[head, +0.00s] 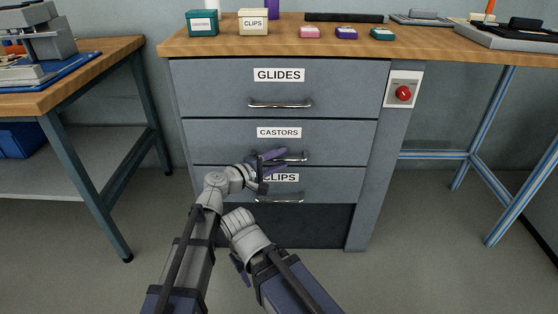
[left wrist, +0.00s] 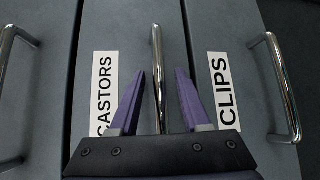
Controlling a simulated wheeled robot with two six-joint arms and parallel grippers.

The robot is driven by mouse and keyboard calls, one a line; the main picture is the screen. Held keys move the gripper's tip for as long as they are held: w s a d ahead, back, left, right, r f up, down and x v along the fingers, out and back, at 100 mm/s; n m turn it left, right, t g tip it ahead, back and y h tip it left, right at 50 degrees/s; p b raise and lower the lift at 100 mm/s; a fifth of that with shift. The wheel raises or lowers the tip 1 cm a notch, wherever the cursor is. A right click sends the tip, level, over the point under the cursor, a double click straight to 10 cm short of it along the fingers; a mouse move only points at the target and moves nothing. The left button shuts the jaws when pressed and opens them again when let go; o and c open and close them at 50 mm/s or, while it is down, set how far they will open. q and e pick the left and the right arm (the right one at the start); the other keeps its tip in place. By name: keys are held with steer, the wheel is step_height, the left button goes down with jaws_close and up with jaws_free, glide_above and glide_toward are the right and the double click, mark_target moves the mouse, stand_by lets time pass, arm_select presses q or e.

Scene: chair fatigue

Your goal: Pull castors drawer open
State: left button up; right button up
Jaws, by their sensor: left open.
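The castors drawer (head: 220,140) is the grey middle drawer of the cabinet in the head view, and its front looks flush with the others. Its label reads CASTORS. My left gripper (head: 284,160) is open at its metal handle (head: 297,156). In the left wrist view the handle (left wrist: 157,50) runs between the two purple fingers of the left gripper (left wrist: 161,74), with a gap visible on each side. I cannot tell whether a finger touches it. A purple part of my right gripper (head: 240,270) shows low in the head view, mostly hidden by its arm.
The glides drawer (head: 220,88) is above and the clips drawer (head: 220,183) below, both looking shut. A red knob (head: 403,93) is on the cabinet's right side. Small boxes stand on the wooden top (head: 400,48). A second bench (head: 95,75) stands at left. The floor (head: 420,230) at right is clear.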

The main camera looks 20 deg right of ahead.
arm_select(q)
steer(key=shift+c, duration=0.4)
jaws_close()
stand_by(0.9)
